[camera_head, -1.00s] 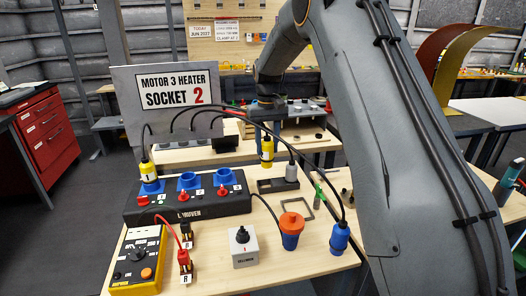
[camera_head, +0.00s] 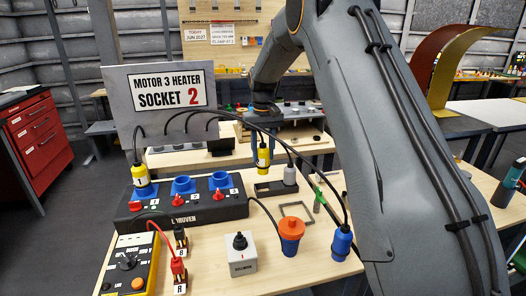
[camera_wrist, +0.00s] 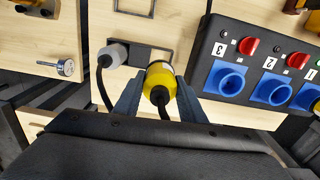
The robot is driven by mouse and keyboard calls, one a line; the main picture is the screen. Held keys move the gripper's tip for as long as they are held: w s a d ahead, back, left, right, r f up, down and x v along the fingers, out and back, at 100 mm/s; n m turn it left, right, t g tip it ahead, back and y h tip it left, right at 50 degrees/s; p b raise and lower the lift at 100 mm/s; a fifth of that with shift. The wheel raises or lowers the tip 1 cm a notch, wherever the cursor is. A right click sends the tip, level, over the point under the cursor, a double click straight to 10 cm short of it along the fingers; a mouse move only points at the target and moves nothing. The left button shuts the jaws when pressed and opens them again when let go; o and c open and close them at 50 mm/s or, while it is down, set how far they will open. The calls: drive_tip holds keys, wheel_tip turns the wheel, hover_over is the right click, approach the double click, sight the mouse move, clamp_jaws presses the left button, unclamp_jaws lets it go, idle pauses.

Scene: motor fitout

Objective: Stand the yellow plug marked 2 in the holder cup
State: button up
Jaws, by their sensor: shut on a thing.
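My gripper (camera_wrist: 158,90) is shut on a yellow plug (camera_wrist: 160,76), seen between its two fingers in the wrist view. In the head view this yellow plug (camera_head: 263,157) hangs upright with its cable rising above it. Its mark is too small to read. The dark holder (camera_head: 263,190) lies just below it, with a small gap seeming to show between them. In the wrist view the plug overlaps the right end of the holder (camera_wrist: 139,54) and hides part of it. A grey plug (camera_head: 289,175) stands in the holder's other end.
Another yellow plug (camera_head: 142,180) stands in the left blue socket of the black socket box (camera_head: 205,207). Cables arch over the table beside the held plug.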

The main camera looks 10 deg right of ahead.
sight(263, 174)
drive_tip(key=shift+f+b, duration=0.8)
drive_tip(key=shift+f, duration=1.8)
drive_tip(key=shift+f+b, duration=0.45)
drive_tip(key=shift+f, duration=1.6)
drive_tip(key=o, duration=1.2)
drive_tip(key=shift+o, duration=0.2)
drive_tip(key=shift+r+b, duration=1.05)
drive_tip(key=shift+r, duration=2.85)
